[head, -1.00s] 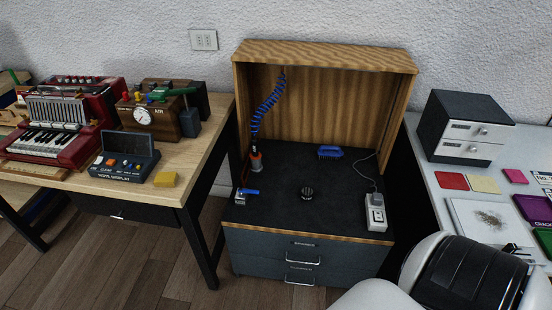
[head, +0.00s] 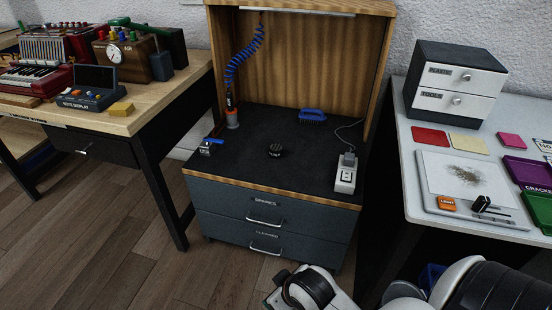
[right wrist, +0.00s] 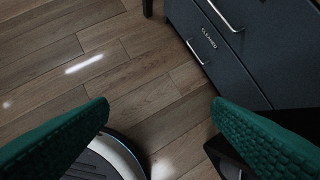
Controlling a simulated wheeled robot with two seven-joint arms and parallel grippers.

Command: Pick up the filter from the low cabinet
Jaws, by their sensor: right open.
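The low cabinet (head: 240,190) stands in the middle of the head view, with a dark top, a wooden hood behind and two grey drawers below. A small dark round piece (head: 275,150), which looks like the filter, lies near the middle of its top; its detail is too small to tell. My right gripper (right wrist: 160,107) shows only in the right wrist view, with its green ribbed fingers wide apart and nothing between them. It is over the floor, in front of the cabinet's drawers (right wrist: 225,55). The piece is outside that view. My left gripper is not in view.
On the cabinet top are a blue brush (head: 312,115), a coiled-hose tool (head: 232,112), a blue-handled valve (head: 209,147) and a corded white device (head: 346,174). A wooden table (head: 130,118) stands left, a white table (head: 412,195) right. Floor in front of the cabinet is clear at left.

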